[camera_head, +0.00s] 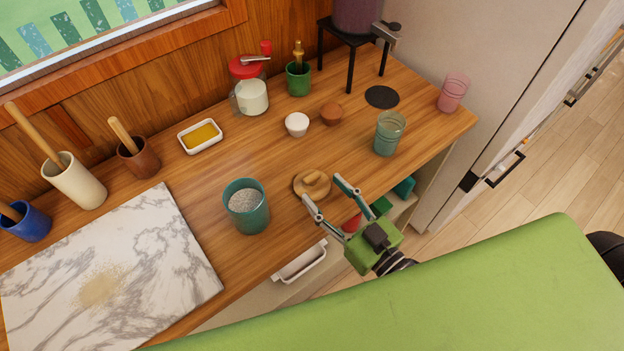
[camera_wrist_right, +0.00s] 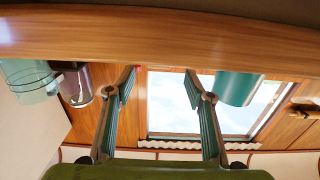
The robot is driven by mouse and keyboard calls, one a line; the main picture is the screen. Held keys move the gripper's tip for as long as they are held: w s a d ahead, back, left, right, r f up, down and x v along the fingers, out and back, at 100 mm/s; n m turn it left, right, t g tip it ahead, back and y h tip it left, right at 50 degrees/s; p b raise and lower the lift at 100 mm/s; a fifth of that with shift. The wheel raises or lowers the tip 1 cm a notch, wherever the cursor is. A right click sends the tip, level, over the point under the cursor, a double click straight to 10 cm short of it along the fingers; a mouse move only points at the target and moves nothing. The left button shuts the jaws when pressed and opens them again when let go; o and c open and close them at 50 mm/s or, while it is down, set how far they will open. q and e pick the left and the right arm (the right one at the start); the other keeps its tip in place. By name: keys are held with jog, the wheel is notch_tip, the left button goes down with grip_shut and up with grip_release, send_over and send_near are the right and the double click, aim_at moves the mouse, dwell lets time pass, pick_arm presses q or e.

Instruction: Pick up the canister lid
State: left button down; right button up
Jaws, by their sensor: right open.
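The canister lid (camera_head: 300,187), a round wooden disc with a light knob, lies on the counter near its front edge. The teal canister (camera_head: 247,212), open and filled with grey-white grains, stands just left of it. It also shows in the right wrist view (camera_wrist_right: 237,88). My right gripper (camera_head: 322,190) is open at the lid's front side, its fingers spread and nothing held between them. I cannot tell whether a fingertip touches the lid. In the right wrist view the fingers are apart and the lid cannot be made out. My left gripper is not in view.
A teal glass (camera_head: 388,138) stands right of the lid. A marble board (camera_head: 140,240) lies at left. The counter's front edge is close to my right gripper; a green padded surface (camera_head: 480,270) is in front.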

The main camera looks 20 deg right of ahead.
aim_at(315, 180)
jog(key=shift+w+a, duration=0.15)
jog(key=shift+w, duration=0.25)
jog(key=p+x, duration=0.1)
jog(key=x, duration=0.3)
jog(key=shift+w+p, duration=0.15)
jog(key=shift+p, duration=0.15)
jog(key=shift+w, duration=0.35)
jog(key=c, duration=1.2)
